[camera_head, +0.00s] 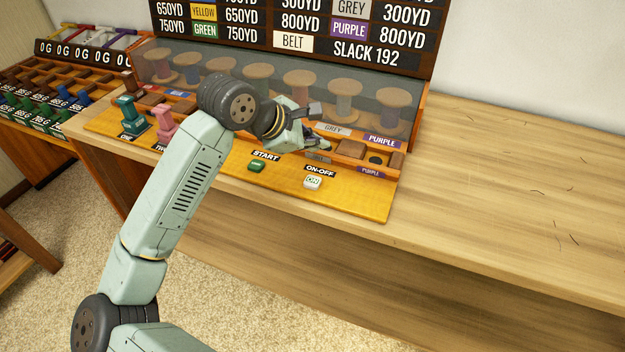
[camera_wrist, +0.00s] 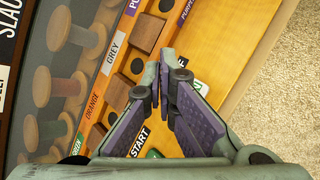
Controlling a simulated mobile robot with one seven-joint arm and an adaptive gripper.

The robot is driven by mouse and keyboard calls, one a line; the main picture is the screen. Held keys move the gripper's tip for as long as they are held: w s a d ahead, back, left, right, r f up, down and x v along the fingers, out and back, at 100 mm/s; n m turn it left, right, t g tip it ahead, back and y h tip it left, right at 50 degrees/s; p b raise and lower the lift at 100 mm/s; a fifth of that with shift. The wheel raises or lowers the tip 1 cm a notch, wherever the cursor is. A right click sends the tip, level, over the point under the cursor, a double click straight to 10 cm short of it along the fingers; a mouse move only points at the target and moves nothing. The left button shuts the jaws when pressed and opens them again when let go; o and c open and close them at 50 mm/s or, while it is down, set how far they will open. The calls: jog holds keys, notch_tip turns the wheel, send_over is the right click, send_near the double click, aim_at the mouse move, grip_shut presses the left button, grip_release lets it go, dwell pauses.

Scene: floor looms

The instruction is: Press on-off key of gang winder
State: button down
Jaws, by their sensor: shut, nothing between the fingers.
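The gang winder (camera_head: 380,202) stands on the wooden table, with an orange front board. Its on-off key (camera_head: 313,183) is a small white block marked ON in green, below a black ON-OFF label. In the wrist view the on-off key (camera_wrist: 201,87) shows only in part beside my fingers, which hide the rest. My gripper (camera_head: 322,144) is shut and empty over the board, above and behind the key in the head view. In the wrist view its fingertips (camera_wrist: 163,78) meet beside the key; I cannot tell how high they are above the board.
The green START key (camera_head: 257,166) sits left of the on-off key. Wooden blocks and GREY and PURPLE labels line the shelf behind, below spools (camera_head: 344,98) under a clear cover. Pink and green levers (camera_head: 165,122) stand at the left. The table to the right is clear.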

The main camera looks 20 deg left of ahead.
jog(key=b, duration=0.2)
send_over(314, 183)
notch_tip(314, 183, down, 6)
jog(key=shift+w+f, duration=0.1)
jog(key=shift+f, duration=0.15)
jog(key=shift+f+b, duration=0.55)
jog(key=shift+b, duration=0.35)
jog(key=shift+f+b, duration=0.85)
jog(key=shift+b, duration=0.95)
dwell(0.8)
jog(key=shift+r, duration=0.15)
dwell(0.3)
jog(key=shift+r, duration=0.7)
jog(key=shift+r, duration=0.1)
jog(key=shift+r+p, duration=0.7)
jog(key=shift+r, duration=1.75)
